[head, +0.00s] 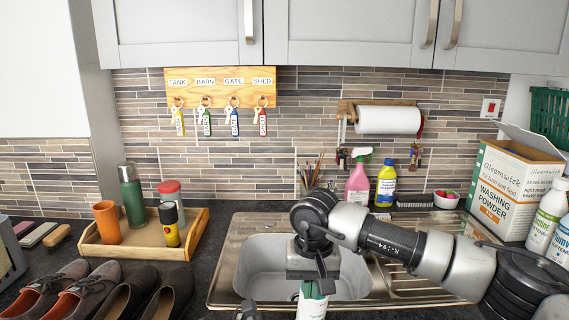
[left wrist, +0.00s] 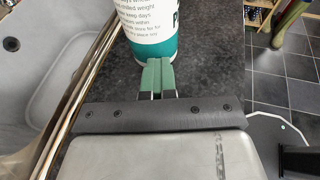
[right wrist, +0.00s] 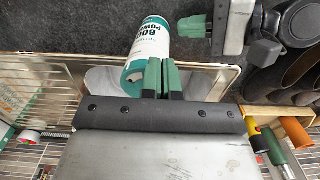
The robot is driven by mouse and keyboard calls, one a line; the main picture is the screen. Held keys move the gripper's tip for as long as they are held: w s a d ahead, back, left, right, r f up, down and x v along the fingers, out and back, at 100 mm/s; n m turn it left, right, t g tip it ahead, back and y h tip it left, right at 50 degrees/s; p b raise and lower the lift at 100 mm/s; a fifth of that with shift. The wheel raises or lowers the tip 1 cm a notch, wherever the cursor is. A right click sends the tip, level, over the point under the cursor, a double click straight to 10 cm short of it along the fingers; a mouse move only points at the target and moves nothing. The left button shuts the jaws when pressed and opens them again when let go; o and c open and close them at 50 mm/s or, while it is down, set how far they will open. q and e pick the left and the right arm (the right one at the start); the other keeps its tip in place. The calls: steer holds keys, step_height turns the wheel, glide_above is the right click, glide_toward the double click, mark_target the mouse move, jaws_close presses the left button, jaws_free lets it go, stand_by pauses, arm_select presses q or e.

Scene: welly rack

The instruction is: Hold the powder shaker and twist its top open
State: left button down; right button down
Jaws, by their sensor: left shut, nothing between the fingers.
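The powder shaker (right wrist: 150,45) is white with teal bands and lettering. In the head view only a small part of it (head: 312,308) shows under my right gripper (head: 312,285). In the right wrist view my right gripper's green fingers (right wrist: 163,68) are together beside the shaker's top end, with nothing seen between them. In the left wrist view the shaker's lower part (left wrist: 155,30) is just beyond my left gripper's fingertips (left wrist: 156,66), which are shut and empty. The left gripper (right wrist: 193,27) also shows in the right wrist view, right of the shaker, low over the dark worktop.
A steel sink (head: 262,262) lies behind the shaker. Dark shoes (head: 150,295) stand at the front left, with a wooden tray (head: 105,250) of bottles behind them. A washing powder box (head: 505,190) and white bottles (head: 548,215) stand at the right.

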steer(key=shift+d+f, duration=0.35)
steer(key=shift+d, duration=0.3)
steer(key=shift+d+f, duration=0.35)
steer(key=shift+d, duration=0.3)
step_height(320, 180, up, 6)
stand_by(0.7)
steer(key=shift+w+r, duration=0.15)
steer(key=shift+w, duration=0.05)
